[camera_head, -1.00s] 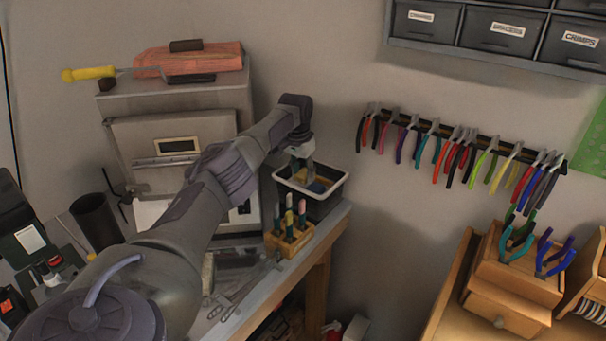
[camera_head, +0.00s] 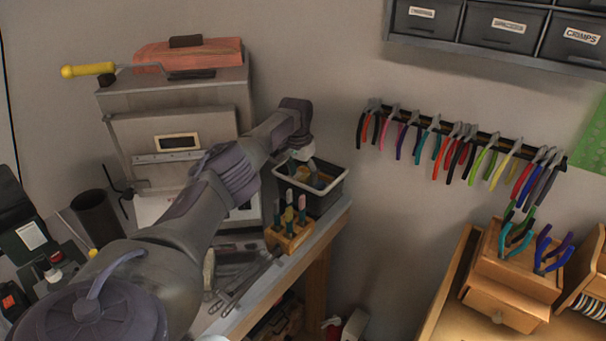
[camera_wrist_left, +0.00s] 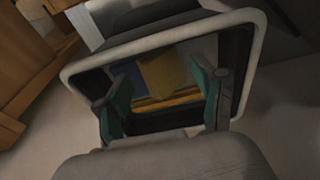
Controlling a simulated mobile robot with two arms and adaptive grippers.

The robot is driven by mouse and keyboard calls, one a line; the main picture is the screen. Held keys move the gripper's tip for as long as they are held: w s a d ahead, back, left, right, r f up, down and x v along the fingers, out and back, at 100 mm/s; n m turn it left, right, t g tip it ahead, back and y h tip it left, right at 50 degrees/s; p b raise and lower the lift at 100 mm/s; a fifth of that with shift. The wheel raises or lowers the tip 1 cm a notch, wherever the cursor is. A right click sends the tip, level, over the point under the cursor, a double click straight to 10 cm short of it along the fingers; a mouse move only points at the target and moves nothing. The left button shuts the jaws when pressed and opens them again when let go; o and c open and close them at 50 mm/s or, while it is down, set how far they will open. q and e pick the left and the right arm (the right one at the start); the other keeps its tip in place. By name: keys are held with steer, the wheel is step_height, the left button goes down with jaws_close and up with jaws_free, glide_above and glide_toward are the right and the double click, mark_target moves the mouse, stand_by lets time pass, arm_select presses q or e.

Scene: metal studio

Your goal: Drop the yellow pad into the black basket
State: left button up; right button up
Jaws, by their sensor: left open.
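The black basket (camera_head: 323,201) with a pale rim stands at the back right corner of the bench. My left gripper (camera_head: 308,176) points down into its opening. In the left wrist view my left gripper (camera_wrist_left: 163,94) is open, its two green-padded fingers spread apart, with the basket's pale rim (camera_wrist_left: 258,60) around them. The yellow pad (camera_wrist_left: 162,74) lies inside the basket, beyond the fingertips and apart from them. A blue piece lies next to it. The pad is mostly hidden by the gripper in the head view. My right gripper is not in view.
A wooden block with several colored-handled tools (camera_head: 289,236) stands just in front of the basket. A grey metal box (camera_head: 185,150) stands to its left. Pliers hang on a wall rack (camera_head: 460,135) to the right. Loose tools lie on the bench front.

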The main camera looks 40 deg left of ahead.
mark_target(299, 181)
arm_select(q)
steer(key=shift+r, duration=0.4)
step_height(299, 181, up, 12)
steer(key=s+b, duration=0.1)
steer(key=b, duration=0.1)
steer(key=shift+s+f, duration=0.2)
steer(key=shift+s, duration=0.15)
steer(key=shift+d, duration=0.1)
